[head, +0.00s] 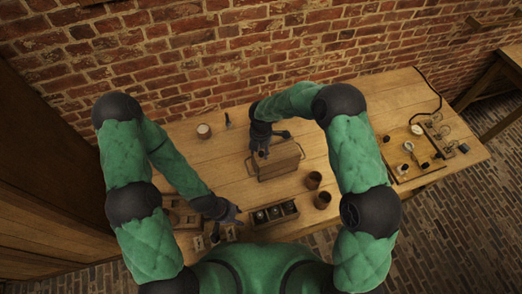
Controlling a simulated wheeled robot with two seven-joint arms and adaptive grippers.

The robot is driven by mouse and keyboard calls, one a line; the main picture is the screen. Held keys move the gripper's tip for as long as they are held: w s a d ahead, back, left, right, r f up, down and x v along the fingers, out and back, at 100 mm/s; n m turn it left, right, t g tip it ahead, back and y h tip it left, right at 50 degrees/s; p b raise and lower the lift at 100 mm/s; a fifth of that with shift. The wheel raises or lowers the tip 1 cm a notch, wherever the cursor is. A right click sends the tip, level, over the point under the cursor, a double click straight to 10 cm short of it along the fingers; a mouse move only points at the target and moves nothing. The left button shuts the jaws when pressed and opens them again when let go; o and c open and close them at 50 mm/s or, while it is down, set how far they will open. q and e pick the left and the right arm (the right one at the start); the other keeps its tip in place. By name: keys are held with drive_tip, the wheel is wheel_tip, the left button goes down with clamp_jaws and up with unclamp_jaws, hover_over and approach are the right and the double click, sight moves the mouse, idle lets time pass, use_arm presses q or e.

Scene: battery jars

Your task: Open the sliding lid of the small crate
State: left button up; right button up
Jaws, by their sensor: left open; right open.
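The small wooden crate (280,170) stands near the middle of the workbench, with a loop handle at its left and right ends. Its top looks covered by a flat wooden lid (284,155), but I cannot tell how far the lid is slid. My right gripper (267,146) is open at the back left of the crate's top; whether it touches the lid is unclear. My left gripper (236,217) is open and low over the front of the bench, left of a divided wooden box (275,222) holding several dark round jars.
Two brown jars (313,180) (322,200) stand right of the crate. A pale-topped pot (204,131) and a small dark tool (228,121) lie at the back left. Wooden trays (183,216) are at the front left. A board with instruments (413,153) fills the right end.

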drive_tip(key=shift+f, duration=0.85)
drive_tip(key=shift+c, duration=0.3)
clamp_jaws()
drive_tip(key=shift+a, duration=0.1)
use_arm(q)
wheel_tip(320, 180, down, 4)
drive_tip(key=b, duration=0.3)
drive_tip(key=shift+r, duration=0.25)
use_arm(e)
drive_tip(key=s+a, duration=0.3)
drive_tip(key=a, duration=0.5)
drive_tip(key=s+a, duration=0.3)
drive_tip(key=a, duration=0.5)
drive_tip(key=shift+s+a, duration=0.15)
drive_tip(key=shift+a, duration=0.15)
drive_tip(key=shift+o, duration=0.3)
unclamp_jaws()
